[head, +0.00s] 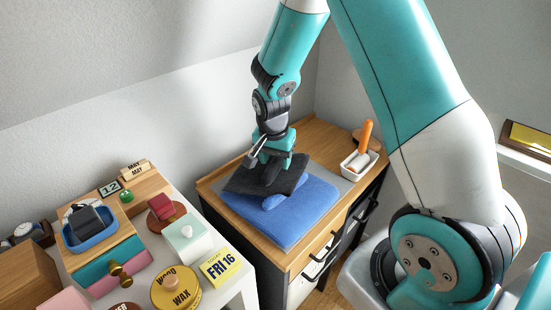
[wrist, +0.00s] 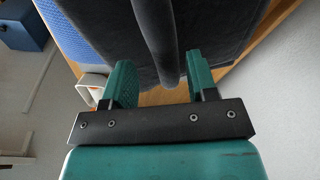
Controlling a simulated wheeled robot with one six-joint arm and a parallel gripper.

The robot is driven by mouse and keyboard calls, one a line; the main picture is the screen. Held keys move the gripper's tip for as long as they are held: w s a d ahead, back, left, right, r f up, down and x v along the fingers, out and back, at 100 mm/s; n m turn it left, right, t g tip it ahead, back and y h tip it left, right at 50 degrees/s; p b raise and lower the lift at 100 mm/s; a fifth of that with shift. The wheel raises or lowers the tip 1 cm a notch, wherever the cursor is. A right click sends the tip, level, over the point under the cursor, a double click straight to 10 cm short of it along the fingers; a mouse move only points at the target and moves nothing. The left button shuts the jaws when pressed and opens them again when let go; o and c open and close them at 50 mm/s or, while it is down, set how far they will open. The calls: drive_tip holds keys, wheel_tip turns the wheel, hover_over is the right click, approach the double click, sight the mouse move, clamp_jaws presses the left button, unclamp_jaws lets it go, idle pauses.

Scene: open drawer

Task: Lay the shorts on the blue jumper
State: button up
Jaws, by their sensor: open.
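The blue jumper (head: 300,213) lies folded flat on the wooden top of a cabinet. The dark grey shorts (head: 243,182) lie over its back part, somewhat askew, with their left end reaching past the jumper's edge. My gripper (head: 272,172) is low over the shorts, pointing down. In the wrist view my gripper (wrist: 160,82) is open, its teal fingers apart at the near edge of the shorts (wrist: 225,28). A raised fold of the shorts runs toward the gap between the fingers. A strip of the jumper (wrist: 70,32) shows at the left. Whether the fingers touch the cloth is unclear.
A white tray (head: 359,164) with an orange-handled tool stands right of the clothes on the wooden top (head: 320,141). A grey wall rises close behind. At left, a white table carries a blue tray (head: 90,231), a yellow wax tin (head: 175,289) and several small items.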

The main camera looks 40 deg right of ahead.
wheel_tip(320, 180, up, 12)
drive_tip(key=s+a+p, duration=0.1)
drive_tip(key=s+a+r+n+y, duration=0.3)
drive_tip(key=s+a+r+n, duration=0.2)
drive_tip(key=s+a+n, duration=0.5)
drive_tip(key=s+a+r+n+y, duration=0.3)
drive_tip(key=s+a+r+n, duration=0.35)
drive_tip(key=s, duration=0.65)
wheel_tip(320, 180, up, 6)
drive_tip(key=a+n+p, duration=0.1)
drive_tip(key=n+p, duration=0.1)
drive_tip(key=p, duration=0.6)
drive_tip(key=shift+w+a+g, duration=0.2)
drive_tip(key=shift+a+g, duration=0.1)
drive_tip(key=shift+g, duration=0.1)
drive_tip(key=shift+r, duration=0.1)
